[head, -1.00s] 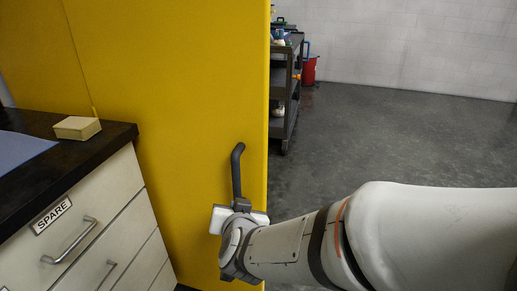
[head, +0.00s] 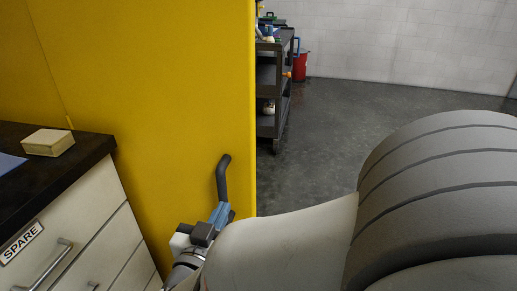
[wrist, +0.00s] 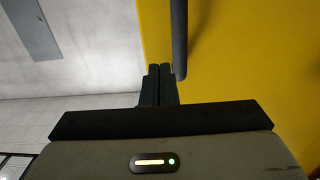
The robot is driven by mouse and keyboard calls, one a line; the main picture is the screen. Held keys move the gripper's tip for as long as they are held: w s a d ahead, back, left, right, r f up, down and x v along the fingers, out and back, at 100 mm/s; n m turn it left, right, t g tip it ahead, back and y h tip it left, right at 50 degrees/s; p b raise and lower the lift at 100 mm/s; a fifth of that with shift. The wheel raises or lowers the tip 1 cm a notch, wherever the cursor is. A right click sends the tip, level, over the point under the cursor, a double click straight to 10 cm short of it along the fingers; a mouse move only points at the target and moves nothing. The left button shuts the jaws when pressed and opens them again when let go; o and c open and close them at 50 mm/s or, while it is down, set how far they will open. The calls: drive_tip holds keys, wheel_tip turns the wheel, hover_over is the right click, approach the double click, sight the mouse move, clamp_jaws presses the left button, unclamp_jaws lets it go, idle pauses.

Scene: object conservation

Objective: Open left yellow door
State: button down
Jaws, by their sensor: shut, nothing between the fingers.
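The yellow door (head: 150,110) fills the left half of the head view, and its right edge borders open floor. Its dark handle (head: 223,180) stands upright near that edge; the lower part is hidden by my gripper and arm. In the wrist view the handle (wrist: 179,40) runs down the yellow door (wrist: 240,70). My gripper (head: 219,213) is at the lower part of the handle. In the wrist view my gripper (wrist: 159,70) has its fingers together, just left of the handle's end, with nothing between them. I cannot tell whether they touch the handle.
A counter with a black top (head: 60,170) and drawers labelled SPARE (head: 22,243) stands at the lower left, with a small beige box (head: 48,142) on it. A dark cart (head: 268,90) and a red bin (head: 300,66) stand behind. Grey floor (head: 330,120) is free at the right.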

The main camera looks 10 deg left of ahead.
sight(239, 175)
drive_tip(key=w, duration=0.2)
drive_tip(key=w+b, duration=0.1)
drive_tip(key=w, duration=0.2)
drive_tip(key=w+d+b, duration=0.1)
drive_tip(key=w, duration=0.2)
drive_tip(key=shift+w+f, duration=0.1)
drive_tip(key=shift+w+b, duration=0.35)
drive_tip(key=shift+w, duration=0.25)
